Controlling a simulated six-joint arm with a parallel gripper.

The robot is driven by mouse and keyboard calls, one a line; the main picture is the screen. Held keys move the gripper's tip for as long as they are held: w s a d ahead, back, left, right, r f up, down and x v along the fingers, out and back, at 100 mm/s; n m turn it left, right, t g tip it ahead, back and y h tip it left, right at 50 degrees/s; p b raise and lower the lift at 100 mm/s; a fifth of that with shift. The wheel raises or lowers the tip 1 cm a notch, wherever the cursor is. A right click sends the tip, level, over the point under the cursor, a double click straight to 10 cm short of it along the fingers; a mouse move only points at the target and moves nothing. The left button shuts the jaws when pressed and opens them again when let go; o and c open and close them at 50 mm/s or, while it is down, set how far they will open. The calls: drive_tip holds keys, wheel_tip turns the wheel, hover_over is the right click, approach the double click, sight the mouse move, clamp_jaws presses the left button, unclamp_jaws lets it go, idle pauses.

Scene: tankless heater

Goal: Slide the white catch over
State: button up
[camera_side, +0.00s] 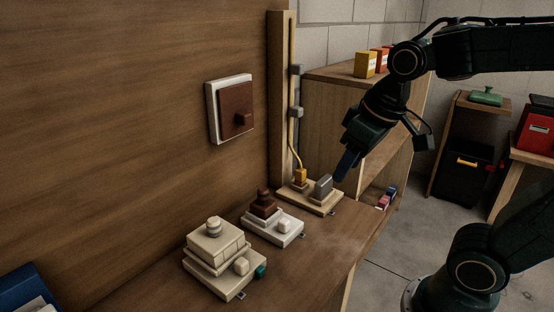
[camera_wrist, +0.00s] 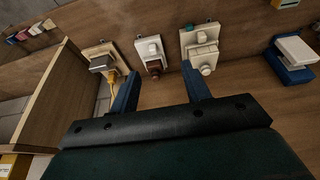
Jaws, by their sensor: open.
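A small white catch (camera_side: 284,227) sits on the front of the white base plate (camera_side: 290,238) of the middle fixture, beside a dark brown stepped block (camera_side: 263,203). The catch also shows in the wrist view (camera_wrist: 152,48). A similar cream block (camera_side: 241,266) sits on the cream fixture to the left. My gripper (camera_side: 347,165) is above the bench near the right-hand fixture, apart from the middle one. In the wrist view its two blue fingers are spread and empty (camera_wrist: 160,90), with the middle fixture beyond the gap between them.
The right-hand fixture has a grey block (camera_side: 323,187) and a yellow plug (camera_side: 300,176) with a cord up a wooden post (camera_side: 281,90). A brown wall switch (camera_side: 236,108) is on the panel. A blue item (camera_wrist: 291,58) lies right in the wrist view. The front bench edge is mostly clear.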

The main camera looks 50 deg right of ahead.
drive_tip(key=w+d+f+g, duration=0.2)
drive_tip(key=w+f, duration=0.2)
drive_tip(key=w, duration=0.5)
drive_tip(key=g, duration=0.2)
hover_over(284, 220)
wheel_tip(284, 220, down, 9)
drive_tip(key=shift+r, duration=0.15)
wheel_tip(284, 220, down, 14)
drive_tip(key=shift+r, duration=0.15)
clamp_jaws()
